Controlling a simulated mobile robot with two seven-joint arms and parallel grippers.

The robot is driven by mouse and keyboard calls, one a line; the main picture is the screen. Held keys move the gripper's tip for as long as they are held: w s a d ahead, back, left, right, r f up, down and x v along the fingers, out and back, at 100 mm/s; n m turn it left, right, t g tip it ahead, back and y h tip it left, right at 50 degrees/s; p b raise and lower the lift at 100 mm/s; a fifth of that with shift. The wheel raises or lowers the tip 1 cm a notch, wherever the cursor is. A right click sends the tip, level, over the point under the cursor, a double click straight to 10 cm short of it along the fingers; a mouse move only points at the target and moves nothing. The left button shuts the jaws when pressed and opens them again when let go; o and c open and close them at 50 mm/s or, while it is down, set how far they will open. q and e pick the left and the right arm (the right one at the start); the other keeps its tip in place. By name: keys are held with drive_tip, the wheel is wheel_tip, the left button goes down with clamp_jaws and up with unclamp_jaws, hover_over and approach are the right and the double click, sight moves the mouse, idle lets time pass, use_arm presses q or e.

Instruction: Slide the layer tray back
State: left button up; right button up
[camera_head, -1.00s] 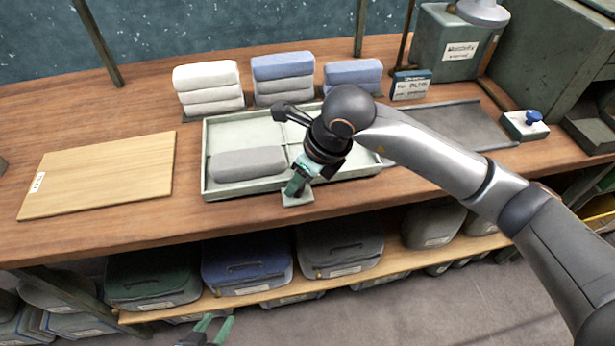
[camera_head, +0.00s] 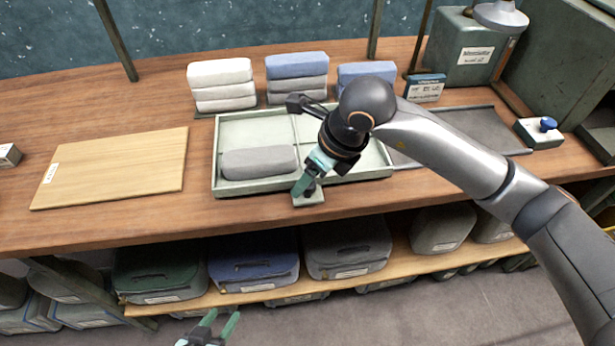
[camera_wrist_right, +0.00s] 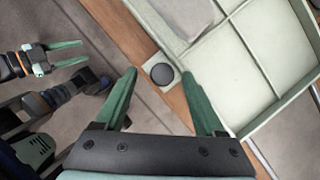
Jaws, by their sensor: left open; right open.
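The layer tray (camera_head: 217,180) is a shallow, pale green, divided tray on the wooden bench. A folded grey cloth (camera_head: 258,162) lies in its front left part. A small tab with a round dark knob (camera_wrist_right: 162,73) sticks out from its front edge. My right gripper (camera_head: 304,184) is over this tab in the head view. In the right wrist view its open green fingers (camera_wrist_right: 159,74) have the knob between their tips, with no clear contact. My left gripper (camera_head: 220,317) is open and empty, low in front of the bench; it also shows in the right wrist view (camera_wrist_right: 82,54).
Stacks of white (camera_head: 221,85), blue-grey (camera_head: 297,78) and blue cloths (camera_head: 366,72) stand close behind the tray. A wooden board (camera_head: 115,170) lies left, and a dark flat tray (camera_head: 470,130) right. A block with a blue knob (camera_head: 541,133) is farther right. Bags fill the shelf below.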

drive_tip(key=v, duration=1)
drive_tip(key=shift+r, duration=0.4)
